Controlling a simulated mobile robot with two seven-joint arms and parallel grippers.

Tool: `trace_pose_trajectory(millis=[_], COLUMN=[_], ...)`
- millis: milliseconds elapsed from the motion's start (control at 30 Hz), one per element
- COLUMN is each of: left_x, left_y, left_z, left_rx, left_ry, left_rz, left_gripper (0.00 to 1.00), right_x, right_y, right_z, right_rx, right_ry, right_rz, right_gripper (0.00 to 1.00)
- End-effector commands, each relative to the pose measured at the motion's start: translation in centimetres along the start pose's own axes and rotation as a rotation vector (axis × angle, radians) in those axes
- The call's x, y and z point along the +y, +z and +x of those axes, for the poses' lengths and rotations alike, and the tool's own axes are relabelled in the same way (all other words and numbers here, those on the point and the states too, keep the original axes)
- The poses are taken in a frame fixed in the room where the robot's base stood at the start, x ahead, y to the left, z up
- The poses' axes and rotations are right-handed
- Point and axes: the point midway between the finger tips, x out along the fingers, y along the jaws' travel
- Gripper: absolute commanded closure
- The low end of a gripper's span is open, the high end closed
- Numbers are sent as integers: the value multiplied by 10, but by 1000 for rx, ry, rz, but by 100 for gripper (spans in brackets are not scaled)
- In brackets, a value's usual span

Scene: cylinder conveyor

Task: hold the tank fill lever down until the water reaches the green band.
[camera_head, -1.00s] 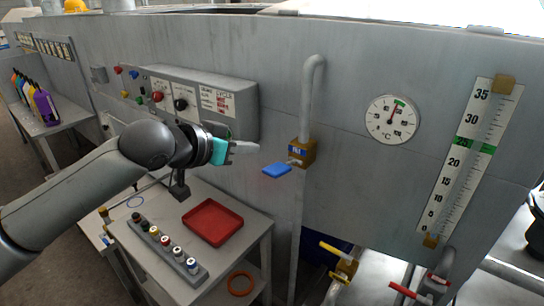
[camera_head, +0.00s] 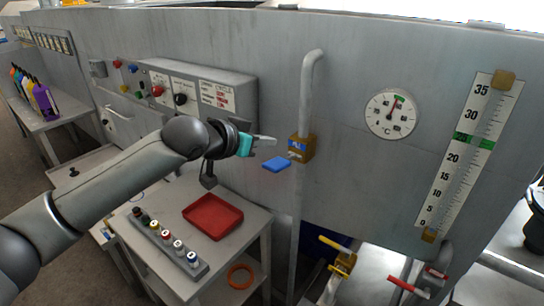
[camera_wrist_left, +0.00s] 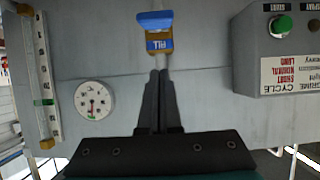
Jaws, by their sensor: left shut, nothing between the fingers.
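The fill lever is a blue paddle (camera_head: 277,164) on a brass valve (camera_head: 302,149) fixed to a vertical grey pipe on the tank wall. In the left wrist view the blue paddle (camera_wrist_left: 155,21) and the valve block marked FILL (camera_wrist_left: 159,43) lie just beyond the fingertips. My left gripper (camera_head: 274,141) is shut and empty, its tips close to the lever in the head view and apparently a little above it; I cannot tell whether they touch. The level gauge (camera_head: 460,155) has a green band (camera_head: 474,141); its water level is too unclear to read. My right gripper is not in view.
A round thermometer dial (camera_head: 391,114) and a control box (camera_head: 199,98) are on the wall. A cart below holds a red tray (camera_head: 213,216) and a rack of small bottles (camera_head: 165,243). Yellow-handled (camera_head: 335,244) and red-handled (camera_head: 402,284) valves sit low on the right.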

Motion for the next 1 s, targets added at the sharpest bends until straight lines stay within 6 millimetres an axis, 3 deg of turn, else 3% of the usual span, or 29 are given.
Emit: trace_pose_trajectory(millis=[300, 533, 1000], left_x=[0, 0, 0], left_y=[2, 33, 40], left_z=[40, 45, 47], left_rx=[-2, -2, 0], left_ry=[-1, -1, -1], left_rz=[2, 2, 1], left_gripper=[100, 100, 100], right_x=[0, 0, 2], right_y=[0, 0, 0], right_z=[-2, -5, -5], right_rx=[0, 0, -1], right_ry=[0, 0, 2], right_rz=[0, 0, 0], right_gripper=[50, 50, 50])
